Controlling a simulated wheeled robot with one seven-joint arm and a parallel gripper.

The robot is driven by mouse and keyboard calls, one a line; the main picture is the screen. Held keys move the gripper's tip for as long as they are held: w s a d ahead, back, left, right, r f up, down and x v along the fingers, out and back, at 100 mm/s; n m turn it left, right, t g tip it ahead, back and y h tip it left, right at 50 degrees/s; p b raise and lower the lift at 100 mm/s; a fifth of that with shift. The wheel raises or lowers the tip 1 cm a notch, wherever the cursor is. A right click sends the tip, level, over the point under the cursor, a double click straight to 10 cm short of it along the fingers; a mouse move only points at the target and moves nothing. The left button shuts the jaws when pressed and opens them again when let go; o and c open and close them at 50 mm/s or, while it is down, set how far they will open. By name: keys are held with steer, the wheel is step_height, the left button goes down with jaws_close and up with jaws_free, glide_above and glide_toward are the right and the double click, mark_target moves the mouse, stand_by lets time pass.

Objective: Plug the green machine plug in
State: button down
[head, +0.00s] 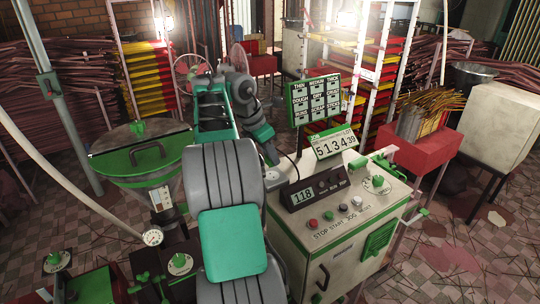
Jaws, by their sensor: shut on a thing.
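My gripper (271,154) is at the end of my arm, low behind the left back edge of the cream and green machine cabinet (345,250). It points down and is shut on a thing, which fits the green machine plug. The plug itself is too small and too hidden to make out. A thin dark cable (290,161) curves between the gripper and the cabinet's display box. I cannot see a socket.
A green-lidded hopper (140,150) and a gauge (152,237) stand left of my arm. A green-framed sign board (314,100) rises behind the cabinet. A red stand (415,148) holds incense sticks at right. Sticks litter the tiled floor; bundles and racks line the back.

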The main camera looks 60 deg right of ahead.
mark_target(267, 160)
steer(key=shift+f+b, duration=1.7)
steer(key=shift+b, duration=0.1)
steer(key=shift+r+p, duration=0.15)
steer(key=shift+p, duration=0.2)
steer(key=shift+p, duration=0.5)
steer(key=shift+p, duration=0.55)
steer(key=shift+f, duration=0.65)
stand_by(0.6)
steer(key=c, duration=0.9)
jaws_free()
steer(key=shift+c, duration=0.2)
